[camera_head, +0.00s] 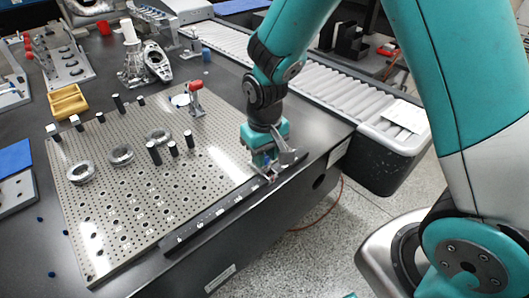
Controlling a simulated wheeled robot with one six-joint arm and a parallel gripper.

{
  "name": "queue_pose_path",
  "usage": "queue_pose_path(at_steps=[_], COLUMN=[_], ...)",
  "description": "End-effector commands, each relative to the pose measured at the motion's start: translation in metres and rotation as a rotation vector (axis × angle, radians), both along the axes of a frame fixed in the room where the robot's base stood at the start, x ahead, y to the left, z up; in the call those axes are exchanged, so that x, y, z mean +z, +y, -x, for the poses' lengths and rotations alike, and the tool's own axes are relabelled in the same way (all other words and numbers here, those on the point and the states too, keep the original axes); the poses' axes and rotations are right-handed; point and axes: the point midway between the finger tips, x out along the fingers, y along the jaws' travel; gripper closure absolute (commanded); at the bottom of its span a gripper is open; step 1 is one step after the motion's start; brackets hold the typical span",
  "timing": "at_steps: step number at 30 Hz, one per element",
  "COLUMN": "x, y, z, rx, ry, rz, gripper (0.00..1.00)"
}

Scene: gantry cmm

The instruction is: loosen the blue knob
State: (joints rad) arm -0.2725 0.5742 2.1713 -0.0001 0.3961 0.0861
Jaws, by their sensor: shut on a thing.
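My gripper (269,171) points down at the right end of a black strip (212,218) along the plate's front edge. Its fingers are shut on a small part that they mostly hide. I cannot make out this part's colour or shape. No knob that is clearly blue shows at the fingers. A small blue cylinder (206,54) stands at the back near the conveyor, well apart from my gripper.
The perforated plate (128,218) carries metal rings (80,172), black pins and a red-topped clamp (195,97). A yellow tray (67,102) lies behind it. A roller conveyor (325,93) runs at the right. The plate's front area is clear.

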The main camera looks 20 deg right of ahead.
Motion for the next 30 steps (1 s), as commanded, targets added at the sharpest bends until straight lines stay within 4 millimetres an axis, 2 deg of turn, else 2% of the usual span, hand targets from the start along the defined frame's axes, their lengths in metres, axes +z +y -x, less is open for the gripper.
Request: queue_pose_path(at_steps=[18, 30], x=[0.0023, 0.0012], y=[-0.0002, -0.0002], z=[-0.0004, -0.0007], rx=[0.433, 0.581], ry=[-0.001, -0.001], rz=[0.000, 0.000], gripper=[0.97, 0.97])
